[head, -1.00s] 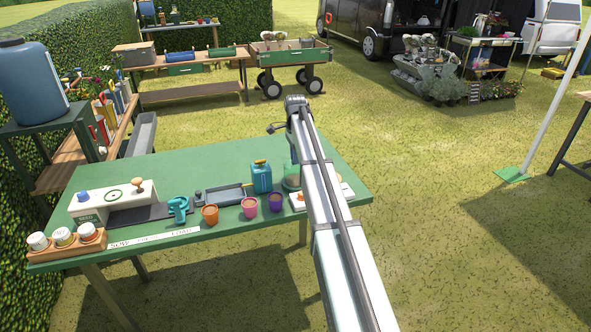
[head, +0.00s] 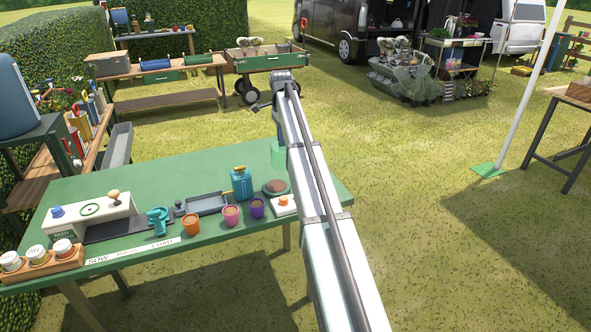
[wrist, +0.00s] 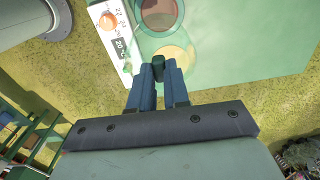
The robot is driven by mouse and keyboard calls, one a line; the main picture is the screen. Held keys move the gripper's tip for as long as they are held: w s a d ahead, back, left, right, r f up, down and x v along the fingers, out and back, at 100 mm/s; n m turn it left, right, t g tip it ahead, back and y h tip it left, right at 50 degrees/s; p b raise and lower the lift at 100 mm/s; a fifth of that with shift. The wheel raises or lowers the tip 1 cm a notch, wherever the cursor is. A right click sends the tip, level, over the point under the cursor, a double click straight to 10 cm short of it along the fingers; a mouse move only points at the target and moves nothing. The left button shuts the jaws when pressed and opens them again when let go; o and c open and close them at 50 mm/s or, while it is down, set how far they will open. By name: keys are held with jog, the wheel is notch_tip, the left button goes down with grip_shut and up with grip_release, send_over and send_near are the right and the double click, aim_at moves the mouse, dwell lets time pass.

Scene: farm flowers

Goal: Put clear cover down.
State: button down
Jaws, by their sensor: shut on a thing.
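The clear cover (head: 278,155) is a green-tinted see-through dome, partly hidden behind my arm in the head view. It is just behind the round dish of brown soil (head: 276,187), which stands uncovered on the green table. In the wrist view the cover's pale round outline (wrist: 176,58) lies below the brown dish (wrist: 159,10), near the table edge. My gripper (wrist: 158,72) has its blue fingers closed on a dark green knob at the cover's top. I cannot tell whether the cover's rim touches the table.
A white pad with an orange knob (head: 284,203) is in front of the dish. A blue can (head: 241,184), small pots (head: 231,215) and a grey tray (head: 206,204) stand to the left. The back of the green table (head: 190,165) is clear.

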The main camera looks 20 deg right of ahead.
jog(key=d+f+m, duration=0.1)
jog(key=d+f, duration=0.1)
jog(key=d, duration=0.9)
notch_tip(320, 180, down, 10)
jog(key=n, duration=0.1)
jog(key=shift+w+r, duration=0.2)
jog(key=shift+w, duration=0.05)
jog(key=c, duration=1.1)
grip_release()
jog(key=shift+f, duration=0.1)
notch_tip(320, 180, up, 12)
